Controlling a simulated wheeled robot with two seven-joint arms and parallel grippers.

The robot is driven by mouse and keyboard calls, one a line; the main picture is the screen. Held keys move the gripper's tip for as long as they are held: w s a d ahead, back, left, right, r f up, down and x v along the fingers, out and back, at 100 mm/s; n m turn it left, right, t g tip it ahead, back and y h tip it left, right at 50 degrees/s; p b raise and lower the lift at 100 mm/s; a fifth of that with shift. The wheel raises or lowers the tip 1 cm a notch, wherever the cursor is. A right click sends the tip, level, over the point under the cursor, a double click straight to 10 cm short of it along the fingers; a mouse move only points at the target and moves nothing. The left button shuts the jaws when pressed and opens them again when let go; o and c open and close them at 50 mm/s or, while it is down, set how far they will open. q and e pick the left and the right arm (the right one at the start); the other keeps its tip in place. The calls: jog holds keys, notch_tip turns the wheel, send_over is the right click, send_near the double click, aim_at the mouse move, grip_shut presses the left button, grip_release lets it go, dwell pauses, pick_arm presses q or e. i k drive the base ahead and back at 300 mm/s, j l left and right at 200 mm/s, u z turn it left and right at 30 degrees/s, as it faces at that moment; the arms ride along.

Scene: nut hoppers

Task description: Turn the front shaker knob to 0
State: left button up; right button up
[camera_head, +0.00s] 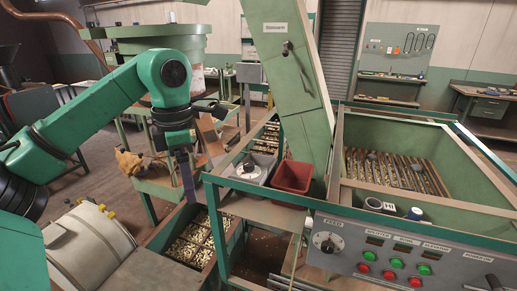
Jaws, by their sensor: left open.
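A round knob (328,243) with a pale dial sits at the left end of the grey control panel (350,262), on the front of the green shaker machine. Its exact setting is too small to read. My left gripper (189,190) hangs with its fingers pointing down, left of the panel and above the level of the knob. It is open, with nothing seen between its fingers, and well apart from the knob. My right gripper cannot be made out.
Green and red buttons sit right of the knob. A tray of nuts (196,240) lies below. A green chute (285,62) rises behind. A small dark shape shows at lower right.

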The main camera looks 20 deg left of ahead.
aim_at(249, 166)
jog(key=i, duration=1.05)
